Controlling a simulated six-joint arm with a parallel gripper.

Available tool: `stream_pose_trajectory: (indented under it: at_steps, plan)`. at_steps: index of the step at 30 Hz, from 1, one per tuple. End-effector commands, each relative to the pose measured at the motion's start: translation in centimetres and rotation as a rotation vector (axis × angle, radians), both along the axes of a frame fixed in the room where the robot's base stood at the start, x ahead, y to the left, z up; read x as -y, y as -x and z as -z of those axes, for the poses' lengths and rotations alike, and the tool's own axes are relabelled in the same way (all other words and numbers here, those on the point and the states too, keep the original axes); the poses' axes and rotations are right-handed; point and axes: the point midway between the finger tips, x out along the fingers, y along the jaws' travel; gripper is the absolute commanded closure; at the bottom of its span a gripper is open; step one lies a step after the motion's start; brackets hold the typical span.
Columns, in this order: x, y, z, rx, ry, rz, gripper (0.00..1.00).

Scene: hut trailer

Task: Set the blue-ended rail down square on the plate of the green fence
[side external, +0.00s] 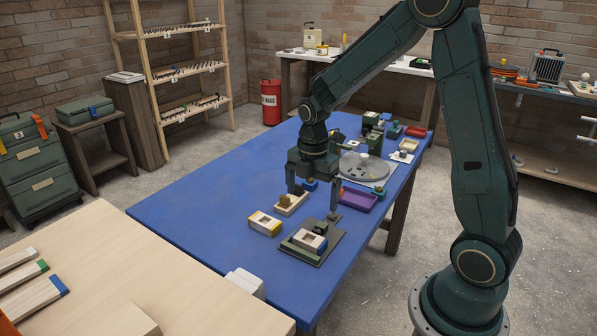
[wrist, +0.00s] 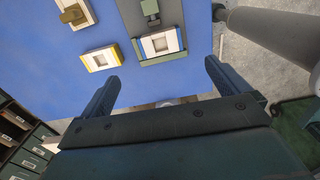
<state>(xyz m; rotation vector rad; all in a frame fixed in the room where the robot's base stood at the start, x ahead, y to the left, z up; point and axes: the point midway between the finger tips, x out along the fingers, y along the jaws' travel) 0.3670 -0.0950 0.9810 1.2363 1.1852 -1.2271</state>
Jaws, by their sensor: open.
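The blue-ended rail (side external: 309,240), a short pale block with a square recess, lies on the dark plate (side external: 331,250) of the green fence (side external: 300,251). In the wrist view the rail (wrist: 151,49) lies beside green strips, its blue end at the right, and looks roughly parallel to them. Whether it touches the fence all along is too small to tell. My gripper (side external: 316,203) is open and empty, above the table and behind the plate in the side view. In the wrist view my gripper (wrist: 162,70) has its fingers wide apart, with the rail beyond the tips.
A yellow-ended block (side external: 264,223) lies left of the plate. A pale tray with a wooden knob (side external: 291,204) sits behind it. A purple tray (side external: 359,200) and a grey disc (side external: 364,169) stand farther back. The blue table's left part (side external: 200,205) is clear.

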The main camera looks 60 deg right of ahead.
Motion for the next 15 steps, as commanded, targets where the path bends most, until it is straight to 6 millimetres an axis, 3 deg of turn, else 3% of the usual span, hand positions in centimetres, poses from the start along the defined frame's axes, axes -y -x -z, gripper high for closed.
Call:
stream_pose_trajectory:
  at_steps: [8,15]
  plan:
    - [-1.8,1.7,-4.3,0.072,0.006,0.206,0.0]
    - [-4.0,4.6,-8.9,0.163,-0.017,0.485,0.0]
